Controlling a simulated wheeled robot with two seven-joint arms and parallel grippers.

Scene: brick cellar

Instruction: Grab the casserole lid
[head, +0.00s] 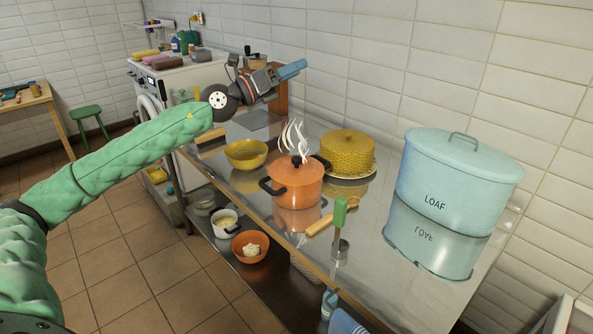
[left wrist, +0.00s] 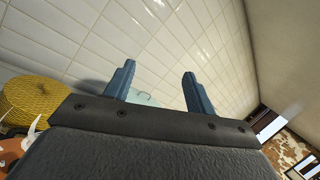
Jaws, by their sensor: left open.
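The orange casserole (head: 296,186) stands on the steel counter with its orange lid (head: 294,165) on, black knob (head: 296,160) on top. White wisps of steam rise above it. Part of the orange pot also shows at the lower left edge of the left wrist view (left wrist: 14,146). My left gripper (head: 293,70) is up in the air above and behind the casserole, apart from the lid. Its two blue fingers (left wrist: 158,85) are spread with nothing between them in the left wrist view. My right gripper is not in view.
A yellow woven-look round item (head: 347,152) stands close behind the casserole, a yellow bowl (head: 246,153) to its left. A blue LOAF bin (head: 455,180) stands right. Tiled wall behind.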

